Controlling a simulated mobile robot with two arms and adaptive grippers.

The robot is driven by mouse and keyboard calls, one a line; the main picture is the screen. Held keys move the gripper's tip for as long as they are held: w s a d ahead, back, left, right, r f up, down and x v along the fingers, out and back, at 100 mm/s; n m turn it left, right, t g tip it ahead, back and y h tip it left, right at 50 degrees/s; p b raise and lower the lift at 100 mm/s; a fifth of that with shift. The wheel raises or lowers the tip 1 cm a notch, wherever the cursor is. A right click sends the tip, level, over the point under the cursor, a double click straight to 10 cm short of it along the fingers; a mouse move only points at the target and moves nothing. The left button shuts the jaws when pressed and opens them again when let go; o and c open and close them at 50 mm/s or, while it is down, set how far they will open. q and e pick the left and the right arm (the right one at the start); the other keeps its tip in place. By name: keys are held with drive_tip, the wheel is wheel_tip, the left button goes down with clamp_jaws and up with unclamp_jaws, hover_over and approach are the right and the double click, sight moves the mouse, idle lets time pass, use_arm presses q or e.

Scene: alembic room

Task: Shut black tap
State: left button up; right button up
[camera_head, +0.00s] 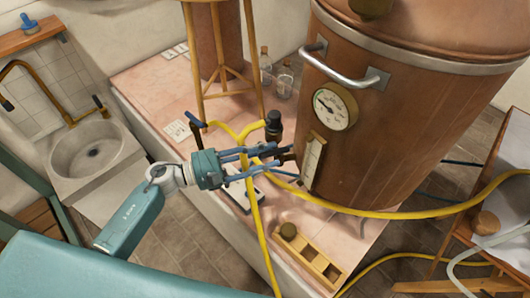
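The copper vessel (375,110) stands on the pink worktop, with a round gauge (335,107) on its front. A black tap-like fitting (273,124) stands upright beside the vessel, below left of the gauge, at the yellow hose. My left gripper (286,161) reaches in from the left just below this fitting. Its blue fingers are spread apart near the vessel's lower side. Dark parts lie by the fingertips; contact with the tap cannot be made out. The fingers partly hide what is behind them. My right gripper is not in view.
Yellow hoses (400,213) run past the gripper and around the vessel. A wooden rack (315,262) lies at the worktop's front. A sink (95,155) is at left, a side table (505,190) at right.

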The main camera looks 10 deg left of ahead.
use_arm(q)
drive_tip(key=shift+c, duration=0.5)
clamp_jaws()
